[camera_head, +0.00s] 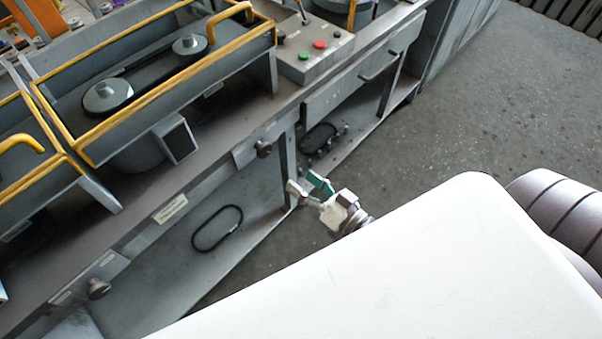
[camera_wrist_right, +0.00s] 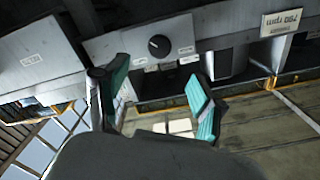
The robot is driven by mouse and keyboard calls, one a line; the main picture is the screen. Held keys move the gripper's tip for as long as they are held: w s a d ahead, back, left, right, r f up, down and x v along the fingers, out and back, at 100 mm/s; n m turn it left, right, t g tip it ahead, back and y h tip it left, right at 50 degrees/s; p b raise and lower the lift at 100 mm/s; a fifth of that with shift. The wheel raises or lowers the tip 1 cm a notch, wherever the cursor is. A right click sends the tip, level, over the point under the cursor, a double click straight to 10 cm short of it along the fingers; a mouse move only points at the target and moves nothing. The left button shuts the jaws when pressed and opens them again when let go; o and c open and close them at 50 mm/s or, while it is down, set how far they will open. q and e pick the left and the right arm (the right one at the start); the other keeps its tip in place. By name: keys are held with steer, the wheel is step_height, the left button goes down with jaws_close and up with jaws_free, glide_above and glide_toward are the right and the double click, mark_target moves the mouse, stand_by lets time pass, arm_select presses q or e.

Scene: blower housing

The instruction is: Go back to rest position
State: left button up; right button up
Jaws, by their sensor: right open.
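My right gripper (camera_head: 312,192) is in front of the workbench, above the grey floor, beside the open lower shelf. Its two teal-padded fingers stand apart with nothing between them. In the right wrist view the gripper (camera_wrist_right: 155,98) is open and empty, with a panel with a black knob (camera_wrist_right: 159,45) seen beyond the fingers. My left gripper is not in view.
The workbench carries a yellow-railed unit with two pulleys and a belt (camera_head: 145,75). A control box (camera_head: 315,48) has red and green buttons. A black belt loop (camera_head: 217,228) lies on the lower shelf. Open floor (camera_head: 480,110) lies to the right.

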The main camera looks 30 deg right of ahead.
stand_by(0.3)
steer(key=s+d+f+n+g+h, duration=0.1)
steer(key=s+d+f+g, duration=0.15)
steer(key=f, duration=0.75)
steer(key=s+d+f+n+g+h, duration=0.1)
steer(key=s+d+f+g+h, duration=0.15)
steer(key=f, duration=0.75)
steer(key=s+d+f+n+g+h, duration=0.1)
steer(key=s+f+g, duration=0.25)
steer(key=f, duration=0.65)
steer(key=s+a+f+g+h, duration=0.1)
steer(key=s+f+g, duration=0.2)
steer(key=s+f, duration=0.4)
steer(key=s+f+n+g, duration=0.1)
steer(key=s+f+g, duration=0.3)
steer(key=s, duration=1.1)
step_height(320, 180, down, 4)
steer(key=shift+s+a+r+n+h, duration=0.2)
steer(key=shift+s+a+n+h, duration=0.1)
steer(key=shift+s+a+h, duration=0.05)
steer(key=shift+g, duration=0.25)
